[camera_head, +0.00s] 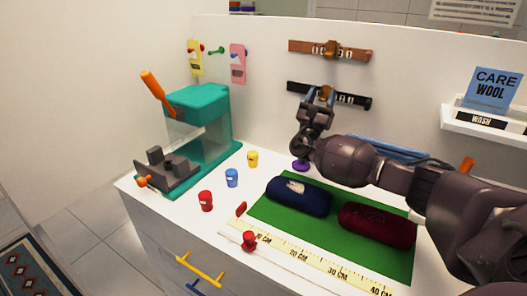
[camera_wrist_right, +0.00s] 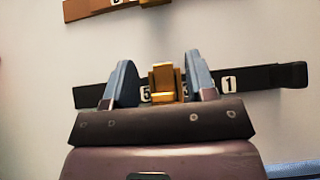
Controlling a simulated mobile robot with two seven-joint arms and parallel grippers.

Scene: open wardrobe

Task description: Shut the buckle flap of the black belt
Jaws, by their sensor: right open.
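The black belt (camera_head: 357,101) runs across the white back panel, below a brown belt. It also shows in the right wrist view (camera_wrist_right: 262,78), with white number tags on it. Its brass buckle (camera_wrist_right: 163,84) sits between the two fingers of my right gripper (camera_wrist_right: 159,62). The fingers are apart, one on each side of the buckle, with a gap on both sides. In the head view my right gripper (camera_head: 318,97) is in front of the belt and hides part of it. I cannot tell how far the flap stands open. My left gripper is not in view.
The brown belt (camera_head: 300,47) with its own buckle hangs just above. Below are a green mat (camera_head: 262,222) with a blue roll (camera_head: 299,197) and a dark red roll (camera_head: 376,226). A teal machine (camera_head: 205,100) stands left. A white ledge (camera_head: 470,121) juts out right.

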